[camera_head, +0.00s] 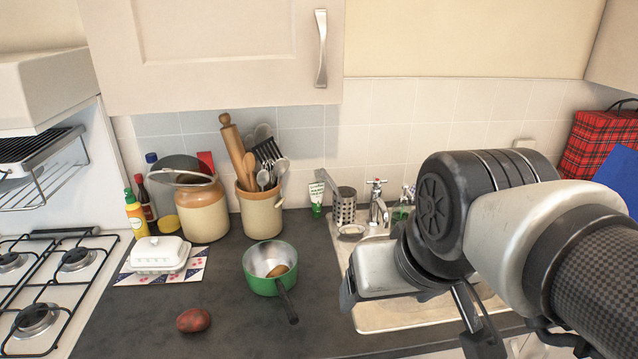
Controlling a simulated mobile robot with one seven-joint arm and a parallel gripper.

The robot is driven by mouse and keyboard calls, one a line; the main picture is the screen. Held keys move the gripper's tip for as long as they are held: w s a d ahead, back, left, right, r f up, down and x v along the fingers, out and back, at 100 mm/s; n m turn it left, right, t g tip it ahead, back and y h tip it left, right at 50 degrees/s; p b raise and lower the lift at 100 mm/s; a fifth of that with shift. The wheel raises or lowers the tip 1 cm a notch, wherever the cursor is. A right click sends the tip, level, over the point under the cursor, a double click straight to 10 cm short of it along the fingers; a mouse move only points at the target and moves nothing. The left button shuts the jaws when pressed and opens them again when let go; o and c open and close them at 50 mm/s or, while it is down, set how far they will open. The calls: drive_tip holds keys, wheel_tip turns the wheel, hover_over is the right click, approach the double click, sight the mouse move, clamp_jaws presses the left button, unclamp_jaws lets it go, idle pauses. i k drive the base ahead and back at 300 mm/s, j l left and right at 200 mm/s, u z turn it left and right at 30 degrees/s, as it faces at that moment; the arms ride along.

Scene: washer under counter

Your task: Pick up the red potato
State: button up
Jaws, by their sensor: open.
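The red potato (193,320) lies on the dark counter (150,335) at the lower left, in front of the white butter dish and to the left of the green pan. It is fully visible and nothing touches it. My gripper (415,325) is at the lower right, over the sink area, well to the right of the potato. Its fingers are apart, and I see nothing between them. My arm hides part of the sink.
A green pan (262,285) holds a brownish item, its handle pointing toward the front. A white butter dish (160,254), a utensil crock (261,212) and a large jar (202,212) stand behind. A gas hob (50,285) is at left. Counter around the potato is clear.

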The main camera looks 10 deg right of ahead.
sight(193, 320)
drive_tip(key=l, duration=0.65)
drive_tip(key=i+l, duration=0.15)
drive_tip(key=l, duration=0.5)
drive_tip(key=k+u, duration=0.1)
drive_tip(key=u, duration=0.3)
drive_tip(key=j+u, duration=0.15)
drive_tip(key=u, duration=0.2)
drive_tip(key=k+j+u, duration=0.1)
drive_tip(key=u, duration=0.3)
drive_tip(key=j+u, duration=0.2)
drive_tip(key=u, duration=0.15)
drive_tip(key=i+j+z, duration=0.1)
drive_tip(key=z, duration=0.25)
drive_tip(key=j+z, duration=0.25)
drive_tip(key=z, duration=0.15)
drive_tip(key=i+j+z, duration=0.1)
drive_tip(key=z, duration=0.25)
drive_tip(key=j+z, duration=0.35)
drive_tip(key=j, duration=1.4)
drive_tip(key=i+j, duration=0.15)
drive_tip(key=j, duration=0.3)
